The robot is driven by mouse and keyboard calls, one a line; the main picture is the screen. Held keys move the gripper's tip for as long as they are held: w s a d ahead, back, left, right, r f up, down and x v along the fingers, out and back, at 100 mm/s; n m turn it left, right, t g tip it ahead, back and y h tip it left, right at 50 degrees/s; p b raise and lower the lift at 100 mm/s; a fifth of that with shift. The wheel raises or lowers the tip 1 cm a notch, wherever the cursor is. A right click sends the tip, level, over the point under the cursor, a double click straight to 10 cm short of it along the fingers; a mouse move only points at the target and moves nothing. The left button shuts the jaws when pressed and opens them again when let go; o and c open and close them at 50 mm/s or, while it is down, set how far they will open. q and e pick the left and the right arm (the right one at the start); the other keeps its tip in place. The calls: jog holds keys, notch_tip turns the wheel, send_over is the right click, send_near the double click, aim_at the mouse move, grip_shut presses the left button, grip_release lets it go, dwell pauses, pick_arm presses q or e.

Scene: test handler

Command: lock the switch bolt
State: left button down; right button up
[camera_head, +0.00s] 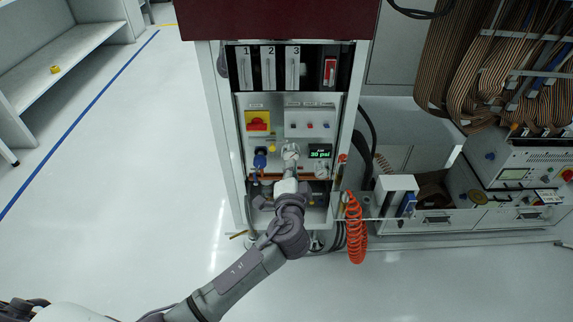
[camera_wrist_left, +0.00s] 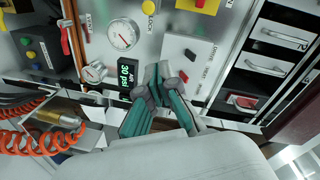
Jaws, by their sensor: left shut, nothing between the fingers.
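A red switch handle (camera_head: 330,72) sits in a dark slot at the right end of the row of numbered handles. It also shows in the wrist view (camera_wrist_left: 243,102), right of my fingers and apart from them. A red-and-yellow rotary switch (camera_head: 258,121) is at the panel's left. I cannot tell which of these carries the bolt. My left gripper (camera_head: 289,166) is in front of the middle of the panel, below the small-switch plate (camera_head: 310,123). In the wrist view its fingers (camera_wrist_left: 160,78) are together with nothing between them. My right gripper is not in view.
A pressure display (camera_head: 320,152) reads 30 psi, with a round gauge (camera_wrist_left: 123,34) near it. An orange coiled hose (camera_head: 355,230) hangs at the cabinet's right. A bench with cable bundles (camera_head: 500,70) stands at the right. The floor at left is clear.

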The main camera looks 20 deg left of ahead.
aim_at(267, 142)
pick_arm(q)
jog(key=w+a+f+b, duration=0.1)
jog(key=w+a+f, duration=0.1)
jog(key=w+a, duration=0.3)
jog(key=x, duration=0.3)
jog(key=shift+f+b, duration=0.2)
jog(key=shift+b, duration=0.2)
jog(key=shift+s+a+p, duration=0.15)
jog(key=shift+s+a, duration=0.1)
jog(key=shift+a, duration=0.6)
jog(key=shift+s+a+p, duration=0.15)
jog(key=shift+s+a, duration=0.1)
jog(key=shift+a, duration=0.6)
jog(key=shift+r, duration=0.1)
